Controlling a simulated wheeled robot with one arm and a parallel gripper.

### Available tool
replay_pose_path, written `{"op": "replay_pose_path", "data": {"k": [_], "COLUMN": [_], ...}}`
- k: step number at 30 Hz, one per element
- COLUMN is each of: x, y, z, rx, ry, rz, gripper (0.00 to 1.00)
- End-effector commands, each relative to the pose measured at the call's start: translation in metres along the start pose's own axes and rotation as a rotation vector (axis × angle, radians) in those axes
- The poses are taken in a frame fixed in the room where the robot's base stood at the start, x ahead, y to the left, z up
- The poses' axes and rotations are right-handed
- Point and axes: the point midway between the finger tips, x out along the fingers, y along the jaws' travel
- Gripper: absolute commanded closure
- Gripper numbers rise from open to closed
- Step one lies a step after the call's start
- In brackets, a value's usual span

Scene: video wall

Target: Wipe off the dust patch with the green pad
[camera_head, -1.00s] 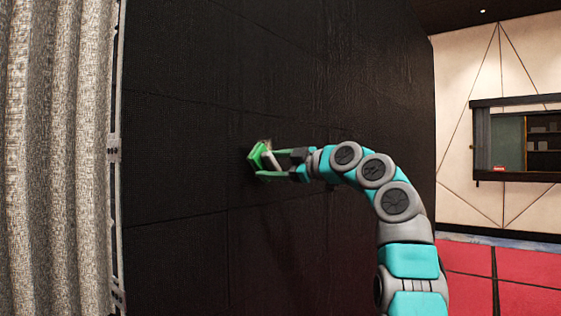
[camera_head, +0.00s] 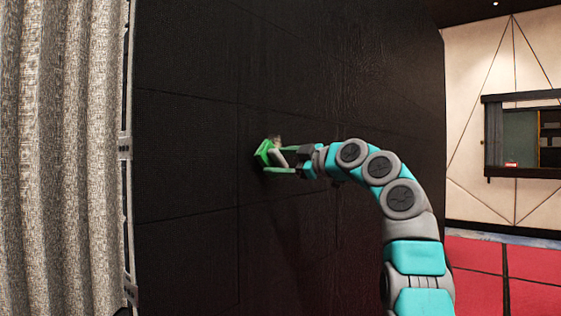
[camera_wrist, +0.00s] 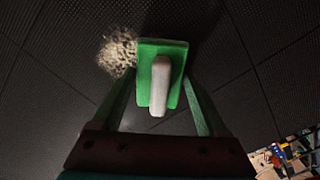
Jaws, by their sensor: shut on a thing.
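The green pad (camera_head: 262,153) with a pale handle is held in my gripper (camera_head: 280,158) at the black video wall. In the wrist view the pad (camera_wrist: 173,50) stands between my gripper's two green fingers (camera_wrist: 160,92), its light grey handle toward the camera. The dust patch (camera_wrist: 118,51) is a pale speckled blotch on the wall, just left of the pad and reaching its left edge. In the head view a small part of the dust patch (camera_head: 276,139) shows above the pad. Whether the pad touches the wall I cannot tell.
A grey curtain (camera_head: 60,160) hangs at the left. A pale wall with a dark-framed window (camera_head: 525,135) and a red floor (camera_head: 480,265) lie at the right.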

Motion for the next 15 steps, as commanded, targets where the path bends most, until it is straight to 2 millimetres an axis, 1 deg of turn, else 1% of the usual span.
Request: {"op": "replay_pose_path", "data": {"k": [15], "x": [0.0096], "y": [0.0005], "z": [-0.0002], "rx": [0.000], "ry": [0.000], "rz": [0.000], "gripper": [0.68]}}
